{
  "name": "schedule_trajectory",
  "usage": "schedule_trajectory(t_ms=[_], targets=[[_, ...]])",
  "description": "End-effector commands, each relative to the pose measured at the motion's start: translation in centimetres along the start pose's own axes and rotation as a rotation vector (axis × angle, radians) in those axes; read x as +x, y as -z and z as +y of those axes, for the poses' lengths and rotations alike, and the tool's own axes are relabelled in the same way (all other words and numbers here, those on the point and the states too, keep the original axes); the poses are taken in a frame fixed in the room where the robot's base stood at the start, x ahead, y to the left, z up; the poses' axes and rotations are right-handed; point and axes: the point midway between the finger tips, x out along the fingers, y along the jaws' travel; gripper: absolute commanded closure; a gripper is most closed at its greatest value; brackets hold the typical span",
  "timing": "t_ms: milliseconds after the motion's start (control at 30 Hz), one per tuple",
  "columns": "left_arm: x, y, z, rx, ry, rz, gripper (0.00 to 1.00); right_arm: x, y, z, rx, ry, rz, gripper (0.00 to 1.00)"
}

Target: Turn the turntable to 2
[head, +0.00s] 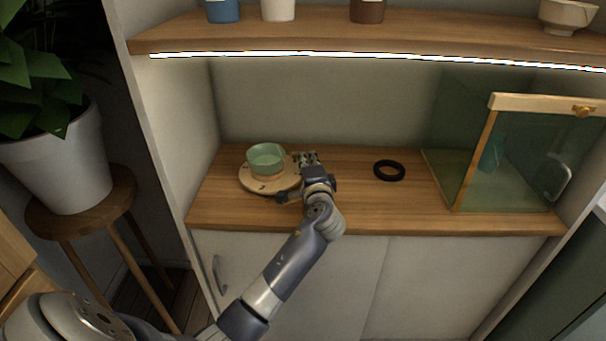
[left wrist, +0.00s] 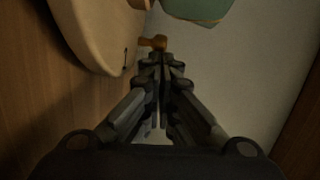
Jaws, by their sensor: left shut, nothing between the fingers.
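The turntable (head: 258,185) is a round pale wooden disc on the left of the wooden counter, with a dark mark on its front part that is too small to read surely. A green cup (head: 266,158) stands on it. My left gripper (head: 308,158) is shut and empty at the turntable's right side. In the left wrist view the turntable's edge (left wrist: 95,40) fills the upper left, with a small dark mark on it. A small orange-brown peg (left wrist: 157,42) shows just beyond my fingertips (left wrist: 162,62); I cannot tell whether they touch. My right gripper is not in view.
A black ring (head: 389,170) lies on the counter right of my gripper. A glass case (head: 480,165) with a wooden-edged top stands farther right. A shelf (head: 400,42) with a light strip hangs above. A potted plant (head: 60,160) stands left.

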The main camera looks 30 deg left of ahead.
Motion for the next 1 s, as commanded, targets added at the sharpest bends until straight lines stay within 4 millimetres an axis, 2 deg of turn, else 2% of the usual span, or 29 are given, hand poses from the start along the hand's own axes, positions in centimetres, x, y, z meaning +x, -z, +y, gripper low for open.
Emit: schedule_trajectory(t_ms=[333, 1000], targets=[[0.80, -0.05, -0.04, 0.000, 0.000, 0.001, 1.00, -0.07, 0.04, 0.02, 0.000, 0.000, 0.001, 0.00], [0.94, -0.03, -0.08, 0.000, 0.000, 0.002, 1.00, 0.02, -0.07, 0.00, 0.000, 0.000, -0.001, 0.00]])
